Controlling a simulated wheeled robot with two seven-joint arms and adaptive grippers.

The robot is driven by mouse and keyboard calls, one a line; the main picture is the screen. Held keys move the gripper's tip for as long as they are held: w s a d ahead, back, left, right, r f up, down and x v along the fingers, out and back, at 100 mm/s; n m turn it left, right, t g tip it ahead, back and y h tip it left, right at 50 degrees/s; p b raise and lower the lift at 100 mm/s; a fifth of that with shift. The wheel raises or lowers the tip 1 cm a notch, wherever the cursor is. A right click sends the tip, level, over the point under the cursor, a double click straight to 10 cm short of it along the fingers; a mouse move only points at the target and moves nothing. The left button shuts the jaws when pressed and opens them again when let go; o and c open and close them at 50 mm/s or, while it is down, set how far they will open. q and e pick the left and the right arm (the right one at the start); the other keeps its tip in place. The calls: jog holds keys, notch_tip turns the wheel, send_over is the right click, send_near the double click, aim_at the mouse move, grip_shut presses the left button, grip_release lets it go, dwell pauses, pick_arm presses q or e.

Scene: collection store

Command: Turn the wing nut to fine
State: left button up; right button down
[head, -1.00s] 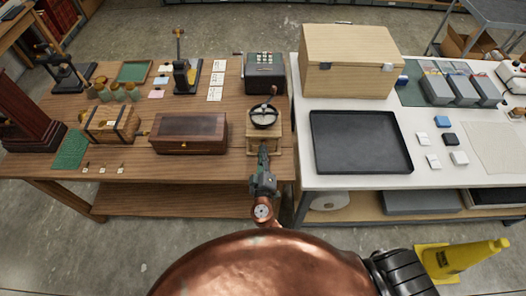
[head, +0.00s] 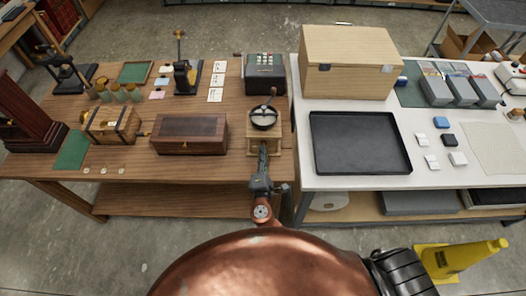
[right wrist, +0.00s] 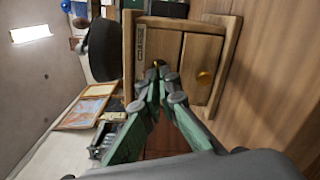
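A wooden hand grinder (head: 252,143) with a dark wheel-like top and a crank stands near the right edge of the brown table. The label is too small to read. My left gripper is out of view.
A dark wooden box (head: 190,134) stands left of the grinder, and a black keyed machine (head: 264,73) behind it. A white table with a black tray (head: 360,142) adjoins on the right. A yellow cone (head: 462,258) stands on the floor at right.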

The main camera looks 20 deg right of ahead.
jog(key=n+p, duration=0.2)
jog(key=n, duration=0.2)
jog(key=shift+f+n, duration=0.15)
jog(key=shift+n, duration=0.25)
jog(key=shift+f, duration=0.1)
dwell(0.3)
jog(key=c, duration=2.2)
grip_release()
jog(key=shift+s, duration=0.15)
jog(key=v, duration=1.1)
jog(key=shift+s+a, duration=0.2)
jog(key=shift+s, duration=0.15)
